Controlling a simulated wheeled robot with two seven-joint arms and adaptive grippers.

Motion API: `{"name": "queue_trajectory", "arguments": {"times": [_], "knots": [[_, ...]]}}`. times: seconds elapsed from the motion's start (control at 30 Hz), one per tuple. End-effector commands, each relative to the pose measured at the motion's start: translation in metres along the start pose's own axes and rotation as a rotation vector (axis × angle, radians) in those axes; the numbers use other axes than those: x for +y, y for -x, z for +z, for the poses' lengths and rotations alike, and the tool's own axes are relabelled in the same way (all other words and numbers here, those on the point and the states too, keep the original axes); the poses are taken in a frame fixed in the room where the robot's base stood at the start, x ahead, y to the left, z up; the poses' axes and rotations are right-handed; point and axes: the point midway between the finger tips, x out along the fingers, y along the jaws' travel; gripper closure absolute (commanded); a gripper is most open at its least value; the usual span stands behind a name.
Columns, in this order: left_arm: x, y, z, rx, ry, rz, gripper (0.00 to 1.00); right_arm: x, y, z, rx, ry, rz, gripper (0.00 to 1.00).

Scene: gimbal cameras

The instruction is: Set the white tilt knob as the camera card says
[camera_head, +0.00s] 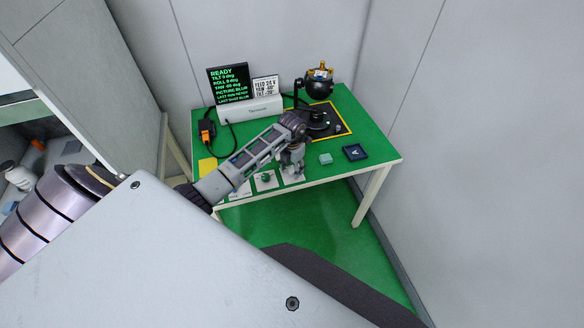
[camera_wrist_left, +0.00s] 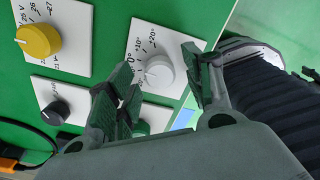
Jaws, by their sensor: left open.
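The white tilt knob (camera_wrist_left: 158,73) sits on a white plate (camera_wrist_left: 146,35) marked 0°, +10° and +20° in the left wrist view. Its pointer is too faint to read. My left gripper (camera_wrist_left: 156,66) is open, with one finger on each side of the knob; I cannot tell if they touch it. In the head view my left gripper (camera_head: 291,163) is over the table's front edge and hides the knob. The camera card (camera_head: 265,87) is small; it seems to read feed 26 V, yaw -60°, tilt -20°. My right gripper is not in view.
A black screen (camera_head: 229,84) reads READY, tilt 0 deg, picture blur. A black camera ball (camera_head: 319,87) stands on a gimbal at the back right. Yellow (camera_wrist_left: 38,40) and black (camera_wrist_left: 55,113) knobs are nearby. A teal block (camera_head: 325,158) and dark blue tile (camera_head: 355,152) lie right of the gripper.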

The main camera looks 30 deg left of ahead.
Motion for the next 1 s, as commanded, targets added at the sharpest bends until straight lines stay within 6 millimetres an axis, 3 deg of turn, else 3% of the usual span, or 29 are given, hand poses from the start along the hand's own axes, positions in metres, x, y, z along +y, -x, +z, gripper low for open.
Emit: {"name": "queue_trajectory", "arguments": {"times": [0.3, 0.67, 1.0], "knots": [[-0.0001, -0.002, 0.0, 0.0, 0.0, 0.0, 0.49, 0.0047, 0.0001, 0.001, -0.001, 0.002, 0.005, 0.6], [-0.0001, -0.0017, 0.0001, 0.0, 0.0, 0.0, 0.94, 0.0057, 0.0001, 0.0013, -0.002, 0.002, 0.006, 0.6], [0.0003, -0.0015, 0.0004, -0.001, -0.011, 0.001, 0.95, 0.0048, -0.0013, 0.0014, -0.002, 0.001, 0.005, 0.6]]}}
